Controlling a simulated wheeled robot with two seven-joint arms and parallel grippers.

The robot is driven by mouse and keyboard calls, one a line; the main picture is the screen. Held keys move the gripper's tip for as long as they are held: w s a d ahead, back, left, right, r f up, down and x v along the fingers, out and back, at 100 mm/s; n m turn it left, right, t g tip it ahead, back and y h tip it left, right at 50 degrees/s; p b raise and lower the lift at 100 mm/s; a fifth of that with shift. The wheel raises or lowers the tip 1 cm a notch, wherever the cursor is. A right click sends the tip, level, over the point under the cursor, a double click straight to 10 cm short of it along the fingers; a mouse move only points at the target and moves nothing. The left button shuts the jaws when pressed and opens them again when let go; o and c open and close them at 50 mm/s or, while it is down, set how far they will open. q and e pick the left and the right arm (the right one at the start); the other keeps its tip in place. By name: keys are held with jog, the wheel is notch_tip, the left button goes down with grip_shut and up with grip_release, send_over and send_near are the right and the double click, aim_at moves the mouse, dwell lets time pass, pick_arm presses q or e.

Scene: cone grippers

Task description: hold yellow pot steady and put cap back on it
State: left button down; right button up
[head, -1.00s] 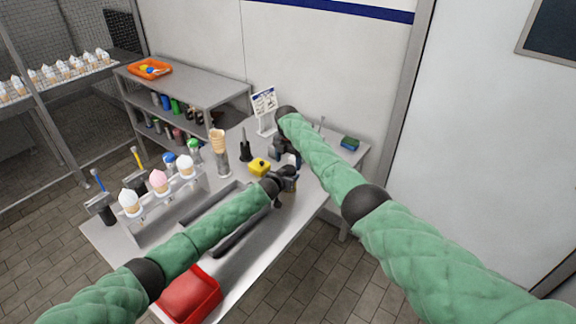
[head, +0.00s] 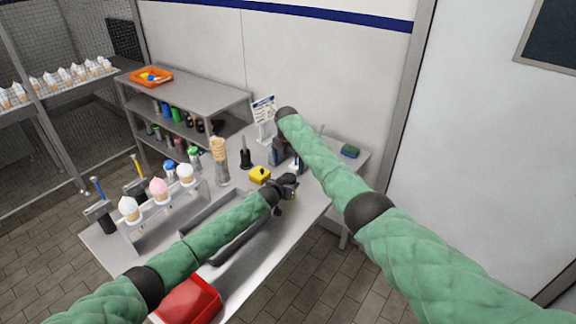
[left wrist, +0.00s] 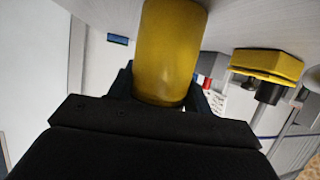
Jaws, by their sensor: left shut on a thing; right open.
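My left gripper (head: 292,184) is shut on the yellow pot, near the table's right side. The pot is hidden behind the gripper in the head view. In the left wrist view the yellow pot (left wrist: 170,50) is a plain cylinder between the dark fingers. A yellow cap with a black knob (head: 260,175) lies on the table just left of my left gripper. The cap also shows in the left wrist view (left wrist: 268,64), apart from the pot. My right gripper (head: 296,164) is open, behind the pot, and partly hidden by its own arm.
The grey table (head: 262,240) holds a cone rack (head: 165,205), a stack of cones (head: 219,150), a dark upright tool (head: 245,155) and a sign (head: 263,110). A red bin (head: 190,300) is at the front. A green and blue block (head: 350,151) lies at the far right.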

notch_tip(320, 180, up, 11)
jog(key=shift+f, duration=0.15)
jog(key=shift+w+a, duration=0.1)
pick_arm(q)
jog(key=c, duration=0.5)
grip_release()
jog(key=b+v, duration=0.2)
jog(key=v, duration=0.4)
jog(key=shift+a+f+b, duration=0.1)
jog(key=shift+f+b, duration=0.05)
jog(key=shift+b, duration=0.15)
jog(key=shift+v, duration=0.85)
pick_arm(e)
jog(key=shift+f, duration=1.45)
